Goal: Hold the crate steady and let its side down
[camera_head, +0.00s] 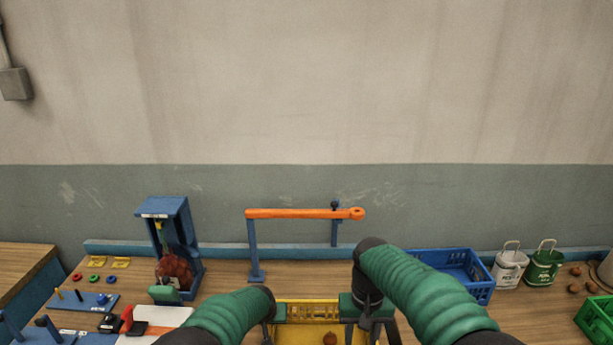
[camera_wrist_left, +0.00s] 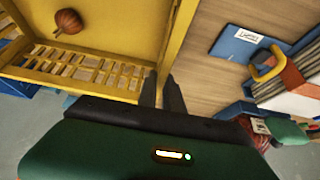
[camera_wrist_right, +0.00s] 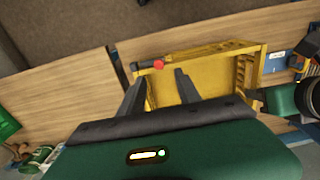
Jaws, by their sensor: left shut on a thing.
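The yellow crate (camera_head: 305,303) stands on the bench at the bottom middle, with slatted walls. A round brown onion-like thing (camera_head: 330,339) lies inside it; it also shows in the left wrist view (camera_wrist_left: 68,22). My left gripper (camera_wrist_left: 161,90) is shut on the crate's wall near a corner. My right gripper (camera_wrist_right: 160,88) is open and empty, its fingers apart near the crate's edge (camera_wrist_right: 210,52). A red knob (camera_wrist_right: 158,64) sits at the crate's corner, just beyond the right fingertips. The crate's front is cut off in the head view.
A blue stand (camera_head: 165,208) holding a dark red sack and an orange bar on posts (camera_head: 300,213) stand behind. A blue crate (camera_head: 450,268) and white (camera_head: 508,268) and green pails (camera_head: 544,266) are to the right. Bench beside the right gripper is bare.

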